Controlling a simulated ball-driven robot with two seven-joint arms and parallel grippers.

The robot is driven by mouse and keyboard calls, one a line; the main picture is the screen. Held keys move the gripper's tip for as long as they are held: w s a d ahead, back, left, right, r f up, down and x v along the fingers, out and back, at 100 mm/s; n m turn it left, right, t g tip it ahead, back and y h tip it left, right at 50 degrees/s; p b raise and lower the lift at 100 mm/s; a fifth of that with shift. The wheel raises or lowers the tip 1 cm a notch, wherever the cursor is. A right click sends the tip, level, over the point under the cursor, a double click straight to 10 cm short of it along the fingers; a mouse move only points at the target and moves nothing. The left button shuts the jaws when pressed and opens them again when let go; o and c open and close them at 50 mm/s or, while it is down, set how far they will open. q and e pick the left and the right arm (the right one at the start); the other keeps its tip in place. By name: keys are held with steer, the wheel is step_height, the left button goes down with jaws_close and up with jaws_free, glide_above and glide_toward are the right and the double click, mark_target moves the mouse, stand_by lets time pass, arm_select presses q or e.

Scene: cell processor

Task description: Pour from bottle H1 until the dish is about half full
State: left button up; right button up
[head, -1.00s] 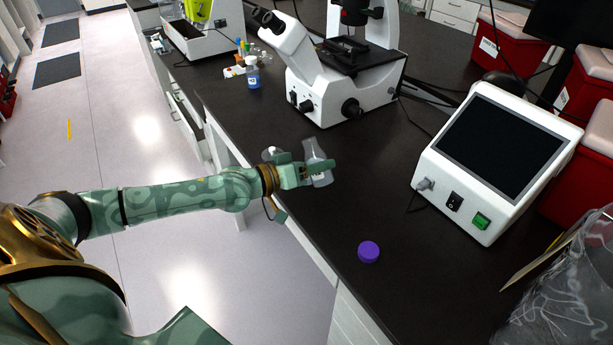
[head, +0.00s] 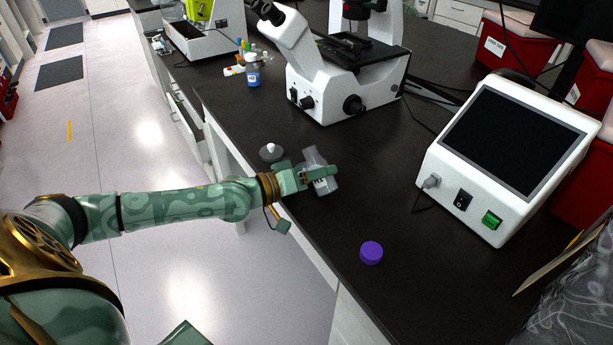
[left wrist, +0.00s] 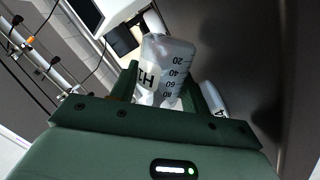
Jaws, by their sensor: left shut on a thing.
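My left gripper (head: 318,173) is shut on bottle H1 (head: 325,185), over the front-left part of the black bench. The bottle is translucent. In the left wrist view bottle H1 (left wrist: 172,62) shows its label and volume marks between the two green fingers. I cannot tell its exact tilt or whether its base touches the bench. A purple cap (head: 371,253) lies on the bench to the right and nearer. A white-topped item (head: 271,152) is just behind the gripper, partly hidden. I cannot make out the dish. My right gripper is not in view.
A white microscope (head: 345,85) stands behind the gripper. A white box with a dark screen (head: 505,145) stands at right. A small blue bottle (head: 253,77) is farther back. Clear plastic (head: 570,300) is at the lower right. The bench around the purple cap is clear.

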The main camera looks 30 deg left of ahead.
arm_select(q)
steer(key=shift+s+d+f, duration=0.15)
steer(key=shift+s+f, duration=0.05)
steer(key=shift+f, duration=0.3)
steer(key=shift+s+d+n, duration=0.1)
steer(key=shift+d+n, duration=0.05)
steer(key=shift+n, duration=0.35)
steer(key=shift+d, duration=0.1)
steer(key=shift+s+d+r+n+b, duration=0.1)
steer(key=shift+d+n+b, duration=0.2)
steer(key=shift+n, duration=0.4)
steer(key=shift+r, duration=0.1)
steer(key=shift+r+n+h, duration=0.3)
steer(key=shift+r+n, duration=0.05)
steer(key=shift+n, duration=0.15)
steer(key=shift+w+r, duration=0.15)
steer(key=shift+w, duration=0.05)
